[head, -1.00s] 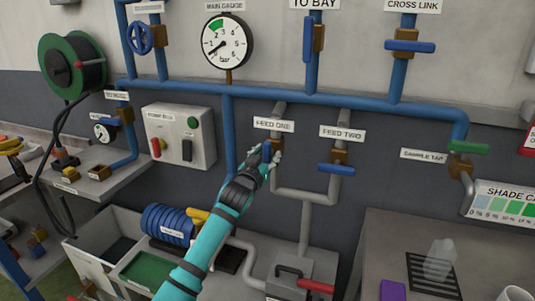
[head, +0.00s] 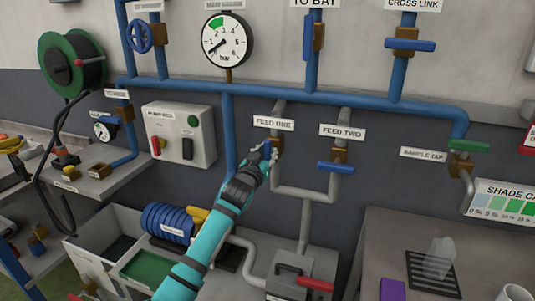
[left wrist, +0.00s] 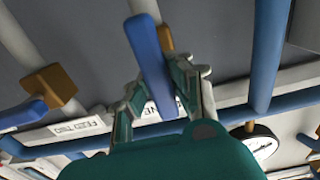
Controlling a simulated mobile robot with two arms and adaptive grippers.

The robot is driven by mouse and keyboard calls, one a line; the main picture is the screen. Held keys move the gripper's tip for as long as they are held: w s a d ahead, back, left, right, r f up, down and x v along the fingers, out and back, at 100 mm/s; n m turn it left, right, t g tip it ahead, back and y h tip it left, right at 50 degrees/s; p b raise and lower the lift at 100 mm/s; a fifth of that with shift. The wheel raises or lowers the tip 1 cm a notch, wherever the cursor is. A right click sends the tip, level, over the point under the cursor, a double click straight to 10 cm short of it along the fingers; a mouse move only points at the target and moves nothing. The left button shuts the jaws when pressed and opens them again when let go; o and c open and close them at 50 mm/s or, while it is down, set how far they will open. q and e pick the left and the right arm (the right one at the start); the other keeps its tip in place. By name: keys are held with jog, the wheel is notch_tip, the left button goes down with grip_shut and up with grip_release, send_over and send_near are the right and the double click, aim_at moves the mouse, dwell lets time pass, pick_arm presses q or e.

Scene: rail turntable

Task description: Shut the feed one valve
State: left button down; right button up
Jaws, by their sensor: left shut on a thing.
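The feed one valve has a brass body (head: 277,146) on a grey pipe under the FEED ONE label (head: 274,123). Its blue lever handle (left wrist: 150,55) shows in the left wrist view, lying between the fingers. My left gripper (head: 264,154) is shut on this handle. It also shows in the left wrist view (left wrist: 165,88), with one finger on each side of the lever. In the head view the hand hides most of the lever, which seems to point roughly along the pipe. My right gripper is not in view.
The feed two valve (head: 336,167) is close on the right, its blue lever across its pipe. A blue pipe (head: 228,140) runs down just left of the hand. A grey switch box (head: 181,138) is farther left.

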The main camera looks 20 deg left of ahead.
pick_arm(q)
jog(key=shift+m, duration=0.3)
jog(key=m+p, duration=0.1)
jog(key=m, duration=0.2)
jog(key=shift+d+p, duration=0.2)
jog(key=shift+p, duration=0.15)
jog(key=m+p, duration=0.1)
jog(key=m, duration=0.4)
jog(key=shift+d+f, duration=0.1)
jog(key=shift+d, duration=0.05)
jog(key=m, duration=0.1)
jog(key=m+p, duration=0.1)
jog(key=m, duration=0.3)
jog(key=shift+d+f, duration=0.1)
jog(key=shift+f, duration=0.15)
jog(key=shift+f+m+p, duration=0.2)
jog(key=shift+m+p, duration=0.4)
jog(key=shift+m, duration=1.5)
jog(key=c, duration=1.2)
grip_release()
jog(key=shift+d, duration=0.1)
jog(key=shift+o, duration=0.2)
